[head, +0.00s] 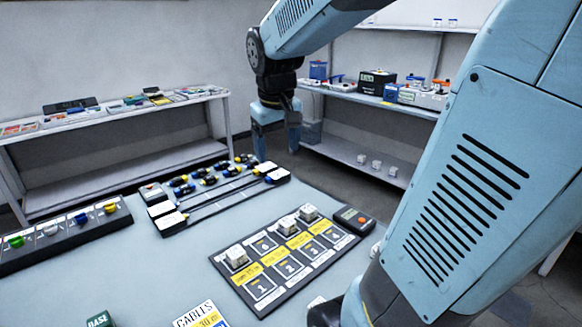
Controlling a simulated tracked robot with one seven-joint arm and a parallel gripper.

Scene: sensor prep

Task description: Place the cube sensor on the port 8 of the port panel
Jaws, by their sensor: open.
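The port panel (330,262) is a dark board on the table with yellow labels and two rows of numbered ports; 1, 2 and 6 can be made out. A white cube (237,256) stands at its left end. Two more white cubes, one (288,226) and another (308,212), stand close together at the far end of the back row. The numbers under these cubes are hidden, so I cannot tell which is port 8. My gripper (276,146) is open and empty, pointing down in the air beyond the panel.
A cable rack (225,200) with dark, blue and yellow connectors lies behind the panel. A dark bar (60,243) with coloured knobs is at left. A small dark device (354,219) touches or nearly touches the panel's right corner. My arm covers the right side.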

